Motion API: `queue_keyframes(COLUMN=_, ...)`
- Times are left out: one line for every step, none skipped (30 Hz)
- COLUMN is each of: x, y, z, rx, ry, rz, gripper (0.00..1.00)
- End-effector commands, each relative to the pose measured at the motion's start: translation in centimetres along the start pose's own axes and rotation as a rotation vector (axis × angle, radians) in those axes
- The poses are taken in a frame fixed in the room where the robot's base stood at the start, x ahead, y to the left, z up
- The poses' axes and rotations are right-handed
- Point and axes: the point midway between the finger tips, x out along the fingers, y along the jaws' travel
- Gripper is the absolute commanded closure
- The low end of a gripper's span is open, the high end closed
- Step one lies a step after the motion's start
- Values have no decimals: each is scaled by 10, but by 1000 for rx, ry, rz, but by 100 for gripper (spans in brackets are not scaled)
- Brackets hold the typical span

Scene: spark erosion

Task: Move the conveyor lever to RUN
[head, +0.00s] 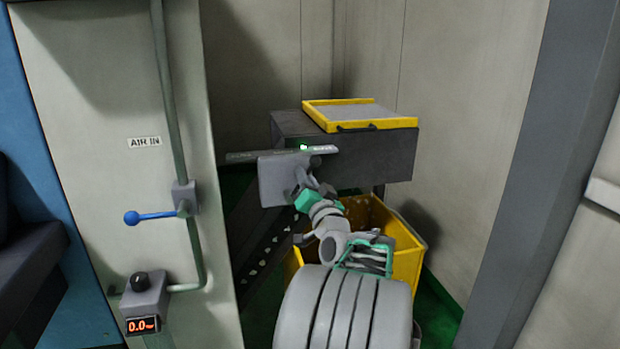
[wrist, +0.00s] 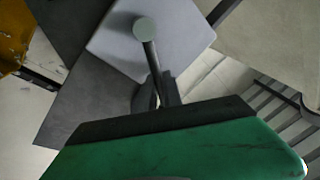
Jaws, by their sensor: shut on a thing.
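The conveyor lever is a grey rod with a round grey end (wrist: 146,28) in the wrist view. It stands against a pale grey panel plate, which also shows in the head view (head: 275,181). My gripper (wrist: 158,92) is shut on the lever's rod, below the round end. In the head view my gripper (head: 300,179) is at the right side of the plate, and my arm and gripper hide most of the lever.
A dark grey box (head: 385,160) with a yellow-rimmed tray (head: 409,123) stands behind the plate. A yellow bin (head: 408,255) is below, beside my arm. A dark sloping conveyor (head: 262,238) runs below the plate. A cabinet with a blue-handled valve (head: 150,216) stands at left.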

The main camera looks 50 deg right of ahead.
Motion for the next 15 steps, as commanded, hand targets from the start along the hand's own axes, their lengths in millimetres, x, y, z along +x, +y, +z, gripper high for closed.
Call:
queue_keyframes(x=0, y=-1, z=1, rx=10, ry=1, rz=-2, gripper=100)
queue_keyframes(x=1, y=-2, z=2, rx=16, ry=1, rz=-3, gripper=100)
queue_keyframes(x=1, y=-3, z=3, rx=23, ry=1, rz=-4, gripper=100)
queue_keyframes(x=1, y=-4, z=3, rx=27, ry=1, rz=-5, gripper=100)
queue_keyframes(x=1, y=-4, z=4, rx=31, ry=1, rz=-6, gripper=100)
queue_keyframes(x=1, y=-4, z=4, rx=35, ry=1, rz=-6, gripper=100)
queue_keyframes(x=2, y=-4, z=4, rx=37, ry=1, rz=-6, gripper=100)
queue_keyframes(x=2, y=-4, z=4, rx=39, ry=1, rz=-6, gripper=100)
queue_keyframes(x=2, y=-4, z=4, rx=40, ry=1, rz=-6, gripper=100)
queue_keyframes(x=2, y=-4, z=4, rx=40, ry=1, rz=-6, gripper=100)
queue_keyframes(x=2, y=-4, z=4, rx=40, ry=1, rz=-6, gripper=100)
queue_keyframes(x=1, y=-4, z=4, rx=40, ry=1, rz=-6, gripper=100)
queue_keyframes(x=1, y=-4, z=4, rx=40, ry=1, rz=-6, gripper=100)
queue_keyframes(x=1, y=-4, z=4, rx=40, ry=1, rz=-6, gripper=100)
queue_keyframes(x=1, y=-4, z=4, rx=40, ry=1, rz=-5, gripper=100)
